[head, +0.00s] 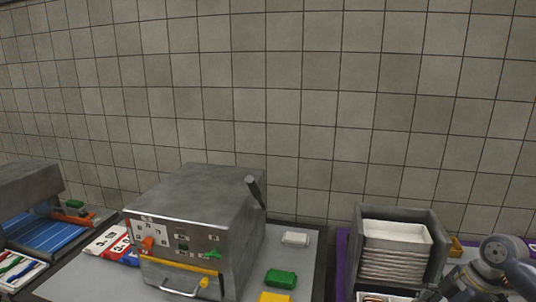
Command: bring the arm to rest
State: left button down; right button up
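My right arm comes in at the bottom right corner, in front of the counter. A dark part at its lower left end, perhaps the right gripper (430,295), is cut by the bottom edge. Its fingers cannot be made out, so I cannot tell whether it is open or shut, or whether it holds anything. My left arm and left gripper are not in view.
A grey metal machine (205,215) with a front handle stands left of centre. Green (281,278), white (296,239) and yellow (273,297) blocks lie right of it. A rack holds stacked white trays (395,240). A blue-bedded unit (45,236) stands far left.

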jog(key=s+a+f+m+h, duration=0.1)
jog(key=s+a+f+m, duration=0.1)
jog(key=s+a+f, duration=0.55)
jog(key=s+a+f+m, duration=0.2)
jog(key=s+a+f, duration=0.2)
jog(key=a+f, duration=0.5)
jog(key=s+r+m+t+h, duration=0.3)
jog(key=s+m, duration=0.6)
jog(key=s, duration=0.2)
notch_tip(320, 180, down, 29)
jog(key=s+g+b, duration=0.2)
jog(key=b, duration=0.2)
pick_arm(q)
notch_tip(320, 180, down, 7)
jog(key=b, duration=0.3)
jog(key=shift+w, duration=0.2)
pick_arm(e)
jog(key=s+d+f, duration=0.2)
jog(key=s+f, duration=0.6)
jog(key=f, duration=0.2)
jog(key=s+d+f+g, duration=0.1)
jog(key=s+f, duration=0.8)
jog(key=f, duration=0.1)
jog(key=shift+d+f, duration=0.35)
jog(key=shift+d, duration=0.05)
